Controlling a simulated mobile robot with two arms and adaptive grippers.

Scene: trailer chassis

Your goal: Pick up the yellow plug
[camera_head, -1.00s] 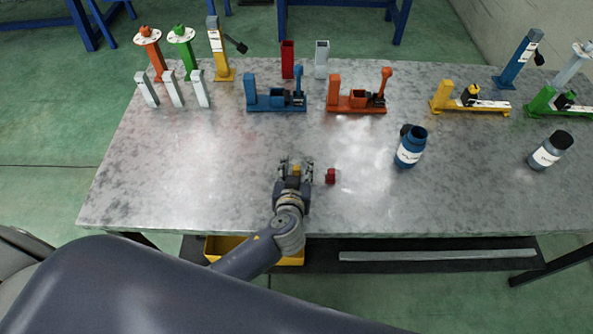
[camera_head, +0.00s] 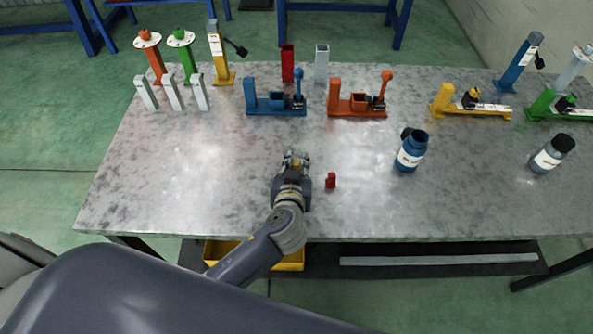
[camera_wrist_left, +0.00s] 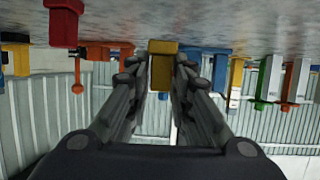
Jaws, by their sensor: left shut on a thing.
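The yellow plug (camera_wrist_left: 162,66) is a small yellow block between the two fingers of my left gripper (camera_wrist_left: 157,75), seen in the left wrist view. The fingers are shut on it from both sides. In the head view my left gripper (camera_head: 293,162) is over the near middle of the metal table, and only a bit of yellow shows between its fingers. Whether the plug still touches the table is hard to tell. My right gripper is not in view.
A small red plug (camera_head: 331,180) stands just right of my left gripper. A blue bottle (camera_head: 411,155) and a grey bottle (camera_head: 549,156) stand farther right. Blue (camera_head: 276,110) and orange (camera_head: 357,110) fixtures stand behind. The table's (camera_head: 180,190) left front is clear.

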